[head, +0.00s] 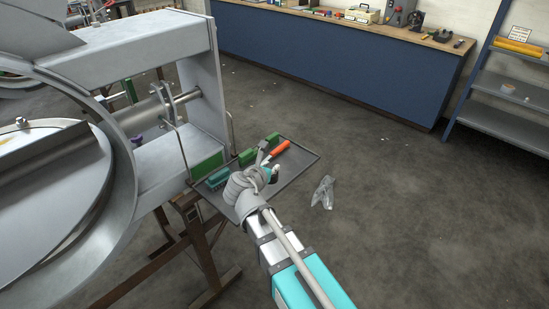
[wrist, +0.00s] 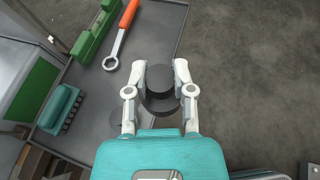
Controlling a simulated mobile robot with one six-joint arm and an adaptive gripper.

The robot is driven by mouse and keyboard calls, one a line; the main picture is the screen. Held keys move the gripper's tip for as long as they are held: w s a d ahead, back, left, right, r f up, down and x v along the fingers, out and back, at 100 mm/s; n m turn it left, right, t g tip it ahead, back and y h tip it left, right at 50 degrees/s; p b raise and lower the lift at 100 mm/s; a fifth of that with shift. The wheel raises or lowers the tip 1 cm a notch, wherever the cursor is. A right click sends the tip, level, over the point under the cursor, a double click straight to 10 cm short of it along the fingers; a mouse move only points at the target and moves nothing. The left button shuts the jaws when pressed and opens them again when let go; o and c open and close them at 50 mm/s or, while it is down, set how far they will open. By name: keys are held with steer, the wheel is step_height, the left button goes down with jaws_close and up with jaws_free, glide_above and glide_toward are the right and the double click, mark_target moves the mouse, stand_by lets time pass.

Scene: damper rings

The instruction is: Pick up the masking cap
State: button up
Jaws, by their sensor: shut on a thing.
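The masking cap (wrist: 159,78) is a dark, round piece with a wider lower part, seen in the wrist view. My gripper (wrist: 160,84) is shut on it, with one pale finger on each side. The cap is over the right part of the grey tray (wrist: 160,25); the exact gap to the tray is hard to tell. In the head view my gripper (head: 270,172) is over the tray, and my wrist largely hides the cap there.
An orange-handled ring wrench (wrist: 121,33), a green block tool (wrist: 97,32) and a green brush (wrist: 60,108) lie on the tray. The grey machine housing (head: 180,160) stands left of it. A crumpled clear bag (head: 323,192) lies on open floor to the right.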

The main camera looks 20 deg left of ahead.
steer(key=shift+d+p+v, duration=0.15)
steer(key=shift+p+v, duration=0.05)
steer(key=shift+v, duration=0.55)
steer(key=shift+d+p+v, duration=0.15)
steer(key=shift+p+v, duration=0.05)
steer(key=shift+v, duration=0.5)
steer(key=shift+w, duration=0.1)
